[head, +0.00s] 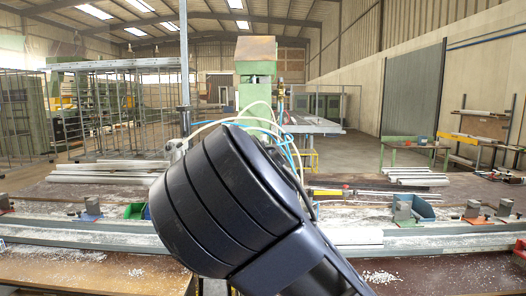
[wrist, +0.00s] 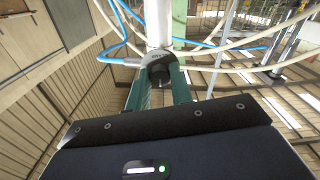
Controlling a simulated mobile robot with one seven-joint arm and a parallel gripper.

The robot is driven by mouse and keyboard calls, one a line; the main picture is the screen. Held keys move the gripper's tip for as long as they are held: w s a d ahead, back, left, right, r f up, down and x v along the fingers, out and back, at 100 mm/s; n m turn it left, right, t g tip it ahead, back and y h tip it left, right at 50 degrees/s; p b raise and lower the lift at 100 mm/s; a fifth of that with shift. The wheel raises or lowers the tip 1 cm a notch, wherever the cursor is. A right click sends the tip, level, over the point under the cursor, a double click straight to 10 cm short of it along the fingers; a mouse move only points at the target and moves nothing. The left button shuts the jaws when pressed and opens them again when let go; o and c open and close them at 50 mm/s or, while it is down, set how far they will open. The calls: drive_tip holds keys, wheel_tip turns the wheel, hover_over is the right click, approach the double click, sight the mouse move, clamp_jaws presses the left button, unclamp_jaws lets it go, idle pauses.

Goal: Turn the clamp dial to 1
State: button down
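The clamp dial (wrist: 159,74) appears as a small dark round knob on a grey clamp head at the foot of a pale upright pole, in the upper middle of the wrist view. Its marks and its setting are too small to read. My gripper (wrist: 160,84) reaches toward it with two teal fingers, one on each side of the knob. Whether the fingers touch or grip the knob is not clear. In the head view my dark arm hides the gripper and the dial; only a bit of the grey clamp head (head: 175,150) shows at the arm's upper left.
Blue and white hoses (wrist: 118,40) loop around the pole and clamp, close to my gripper. A long bench (head: 80,195) with grey profile rails, metal blocks, bins and white debris runs across the head view. A green machine column (head: 256,90) stands behind.

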drive_tip(key=shift+n, duration=0.3)
drive_tip(key=n, duration=1.1)
drive_tip(key=shift+n, duration=0.3)
idle(0.4)
drive_tip(key=c, duration=1.2)
unclamp_jaws()
drive_tip(key=shift+c, duration=0.2)
drive_tip(key=s, duration=1.1)
